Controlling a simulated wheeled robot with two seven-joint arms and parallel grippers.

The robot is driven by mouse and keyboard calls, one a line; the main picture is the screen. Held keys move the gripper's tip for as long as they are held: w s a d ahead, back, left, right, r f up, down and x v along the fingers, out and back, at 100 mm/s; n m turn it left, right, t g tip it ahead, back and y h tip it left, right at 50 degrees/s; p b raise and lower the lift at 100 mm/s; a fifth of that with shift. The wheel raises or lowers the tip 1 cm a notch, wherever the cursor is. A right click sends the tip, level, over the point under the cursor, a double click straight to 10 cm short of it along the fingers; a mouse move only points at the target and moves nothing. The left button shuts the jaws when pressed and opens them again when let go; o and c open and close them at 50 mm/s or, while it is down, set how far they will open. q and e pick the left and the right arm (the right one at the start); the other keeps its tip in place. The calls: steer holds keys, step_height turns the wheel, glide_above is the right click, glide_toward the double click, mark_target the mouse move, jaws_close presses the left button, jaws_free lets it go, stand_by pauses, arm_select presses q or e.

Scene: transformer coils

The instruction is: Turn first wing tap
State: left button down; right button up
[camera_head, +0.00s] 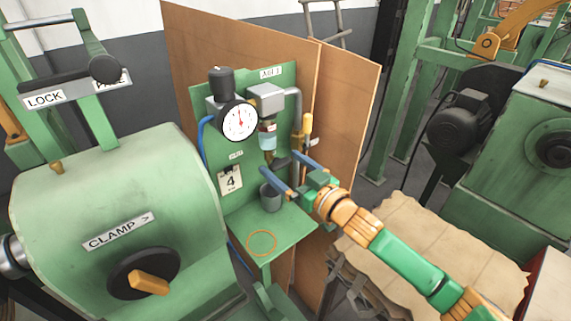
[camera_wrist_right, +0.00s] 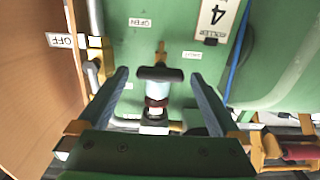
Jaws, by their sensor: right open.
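The wing tap is a dark T-shaped handle (camera_wrist_right: 160,74) at the end of a pale, clear bowl, centred in the right wrist view. In the head view the clear bowl (camera_head: 267,141) hangs under a grey box on the green panel, and a dark part (camera_head: 281,161) beneath it is partly hidden by my fingers. My right gripper (camera_head: 278,162) is open, with its two blue fingers spread. In the right wrist view the right gripper (camera_wrist_right: 160,76) has one finger on either side of the handle, with a gap on both sides. My left gripper is not in view.
A grey cup (camera_head: 271,197) stands below the gripper on a green shelf (camera_head: 282,237) marked with an orange ring. A dial gauge (camera_head: 239,121) and yellow-handled lever (camera_head: 307,124) are nearby. A brown board (camera_head: 345,110) stands behind. A green machine (camera_head: 120,220) is at left.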

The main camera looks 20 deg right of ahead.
steer(key=c, duration=1.3)
steer(key=n+p, duration=0.1)
steer(key=n, duration=0.3)
steer(key=n+p, duration=0.1)
steer(key=n, duration=0.3)
steer(key=shift+s+a+n, duration=0.1)
steer(key=shift+a+n, duration=0.05)
steer(key=shift+n, duration=0.25)
steer(key=n, duration=0.4)
steer(key=shift+f+p, duration=0.15)
steer(key=shift+p, duration=0.2)
steer(key=shift+f+n, duration=0.1)
steer(key=shift+n, duration=2.4)
